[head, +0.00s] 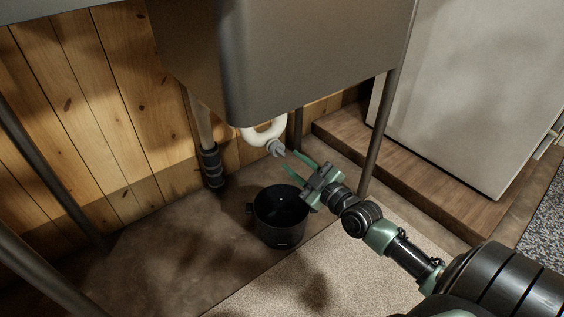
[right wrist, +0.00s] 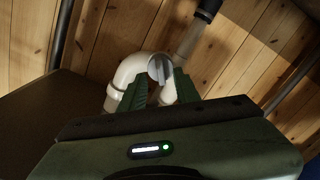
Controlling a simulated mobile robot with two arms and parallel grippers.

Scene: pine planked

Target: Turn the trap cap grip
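The trap cap grip (head: 275,148) is a small grey piece at the bottom of the white curved trap pipe (head: 262,132) under the sink. In the right wrist view the grey cap grip (right wrist: 159,69) sits on the white trap (right wrist: 131,72), with its ridge facing the camera. My right gripper (head: 293,165) is open, with its green fingers apart, just short of the cap on its lower right. In the right wrist view the right gripper's fingers (right wrist: 160,90) point toward the cap, one on each side of the line to it. Contact is not visible. My left gripper is not in view.
A black pot (head: 281,217) stands on the floor below the trap and gripper. The dark sink basin (head: 310,60) hangs above. Metal legs (head: 385,125) stand right and left. A white cabinet (head: 470,85) stands on a wooden step (head: 415,180) at the right.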

